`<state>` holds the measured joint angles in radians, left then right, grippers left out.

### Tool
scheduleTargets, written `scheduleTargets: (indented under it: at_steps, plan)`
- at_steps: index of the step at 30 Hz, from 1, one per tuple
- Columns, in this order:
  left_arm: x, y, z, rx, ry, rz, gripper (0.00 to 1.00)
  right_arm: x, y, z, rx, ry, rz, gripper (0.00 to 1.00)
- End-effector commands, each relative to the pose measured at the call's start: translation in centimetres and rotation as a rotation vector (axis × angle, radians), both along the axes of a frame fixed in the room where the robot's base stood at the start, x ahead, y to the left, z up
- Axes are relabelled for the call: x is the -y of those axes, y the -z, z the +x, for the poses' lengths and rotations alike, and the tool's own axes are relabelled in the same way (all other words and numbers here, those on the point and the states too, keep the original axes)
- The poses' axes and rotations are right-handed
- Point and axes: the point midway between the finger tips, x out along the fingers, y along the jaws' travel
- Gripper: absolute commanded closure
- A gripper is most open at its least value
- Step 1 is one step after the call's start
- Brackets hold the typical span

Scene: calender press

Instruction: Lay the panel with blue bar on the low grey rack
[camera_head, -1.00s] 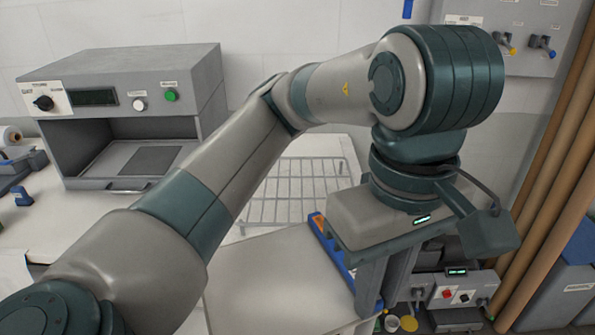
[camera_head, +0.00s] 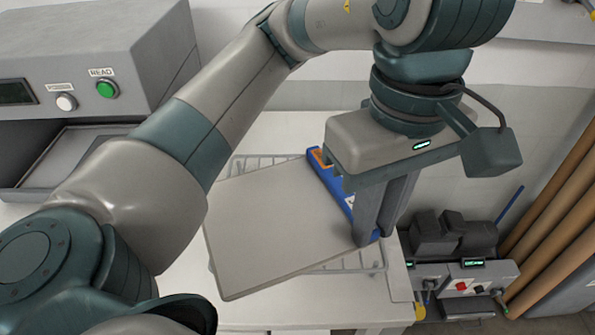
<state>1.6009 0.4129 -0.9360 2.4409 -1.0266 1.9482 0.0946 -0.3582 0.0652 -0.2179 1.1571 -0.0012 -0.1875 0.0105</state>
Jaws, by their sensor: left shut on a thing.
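The panel (camera_head: 275,232) is a flat light-grey board with a blue bar (camera_head: 330,182) along its right edge. My left gripper (camera_head: 366,235) is shut on the panel at its right edge, near the blue bar. The low grey rack (camera_head: 375,259) is a wire rack on the white table. The panel is over the rack and hides most of it; wires show past its far and right sides. I cannot tell whether the panel touches the rack. My right gripper is not in view.
A grey machine (camera_head: 95,55) with a green button and an open front bay stands at the left on the white table (camera_head: 285,130). Dark grey equipment (camera_head: 455,238) and brown rolls (camera_head: 555,200) are to the right, beyond the table edge.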

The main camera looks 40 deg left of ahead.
Motion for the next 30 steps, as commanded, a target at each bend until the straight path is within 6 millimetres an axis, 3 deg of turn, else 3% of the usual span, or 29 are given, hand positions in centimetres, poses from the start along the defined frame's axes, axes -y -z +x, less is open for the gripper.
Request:
scheduleTargets:
  at_steps: [16,24,30]
  plan:
    - [-0.4,0.4,0.8,-0.002,-0.003,0.0,1.0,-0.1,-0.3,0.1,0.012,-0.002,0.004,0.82]
    - [-2.5,2.9,4.4,-0.006,-0.007,0.002,1.0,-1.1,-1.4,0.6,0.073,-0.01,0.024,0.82]
    - [-4.2,5.1,7.7,-0.005,-0.007,0.001,1.0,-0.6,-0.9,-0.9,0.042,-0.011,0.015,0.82]
